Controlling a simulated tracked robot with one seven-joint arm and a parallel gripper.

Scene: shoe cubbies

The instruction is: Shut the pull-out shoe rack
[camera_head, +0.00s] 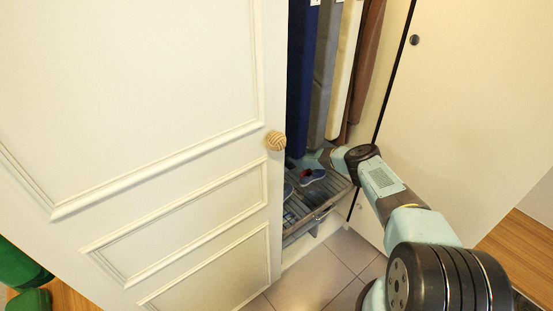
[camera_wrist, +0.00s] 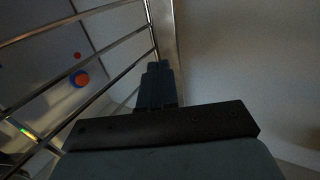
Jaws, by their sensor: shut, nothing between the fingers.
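The pull-out shoe rack (camera_head: 325,200) sits low in the closet opening in the head view. Its slatted front part shows, and the white door hides its left part. A dark shoe with a red inside (camera_head: 311,177) stands on it. My gripper (camera_head: 322,156) reaches in above the rack's back right, below the hanging clothes; its tips are hard to make out there. In the wrist view my gripper (camera_wrist: 158,70) is shut and empty. Metal rails (camera_wrist: 113,85), apparently the rack's, run close along its left side. I cannot tell whether they touch.
A white panelled door (camera_head: 150,130) with a round knob (camera_head: 275,140) covers the left. Long clothes (camera_head: 325,70) hang above the rack. A pale panel (camera_head: 480,110) stands at the right. Tiled floor (camera_head: 315,275) in front is clear. A plain wall (camera_wrist: 240,70) is right of my gripper.

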